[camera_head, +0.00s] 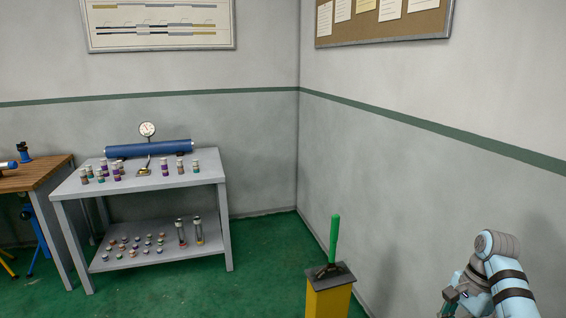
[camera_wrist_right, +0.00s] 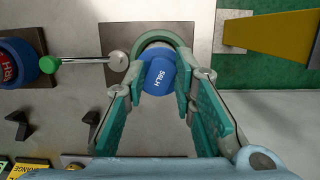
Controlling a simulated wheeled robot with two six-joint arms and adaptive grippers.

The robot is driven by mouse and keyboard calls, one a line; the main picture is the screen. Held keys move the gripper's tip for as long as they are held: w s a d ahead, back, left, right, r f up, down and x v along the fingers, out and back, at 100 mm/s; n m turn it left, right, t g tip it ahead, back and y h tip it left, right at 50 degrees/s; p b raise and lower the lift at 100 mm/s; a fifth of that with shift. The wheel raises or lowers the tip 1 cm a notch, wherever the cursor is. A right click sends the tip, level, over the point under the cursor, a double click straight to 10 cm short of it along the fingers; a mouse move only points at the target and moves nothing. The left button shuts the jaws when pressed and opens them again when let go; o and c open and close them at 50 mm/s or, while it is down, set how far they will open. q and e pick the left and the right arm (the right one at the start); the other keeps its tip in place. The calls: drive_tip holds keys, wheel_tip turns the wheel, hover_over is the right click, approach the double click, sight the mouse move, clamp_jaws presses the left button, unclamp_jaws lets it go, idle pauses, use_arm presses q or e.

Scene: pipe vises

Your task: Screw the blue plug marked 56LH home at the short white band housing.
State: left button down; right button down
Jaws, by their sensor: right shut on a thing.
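The blue plug marked 56LH (camera_wrist_right: 158,72) is between the green fingers of my right gripper (camera_wrist_right: 161,80), which is shut on it. A round grey-green ring (camera_wrist_right: 153,39) on a square grey plate shows just beyond the plug. I cannot tell whether the plug sits in this ring or in front of it. In the head view my right gripper (camera_head: 452,299) is at the lower right, and the plug cannot be made out there. A short white band on a housing cannot be made out in either view. My left gripper is not in view.
In the wrist view, a rod with a green knob (camera_wrist_right: 49,64) lies left of the plug, near a blue part with a red face (camera_wrist_right: 14,66). Dark brackets (camera_wrist_right: 17,126) stand below. The head view shows a grey table (camera_head: 150,183) and a yellow stand (camera_head: 329,299).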

drive_tip(key=shift+d, duration=0.15)
drive_tip(key=n, duration=0.4)
drive_tip(key=shift+n+g+h, duration=0.3)
drive_tip(key=shift+n+g, duration=0.1)
drive_tip(key=c, duration=1.6)
unclamp_jaws()
drive_tip(key=shift+s, duration=0.1)
drive_tip(key=shift+d, duration=0.15)
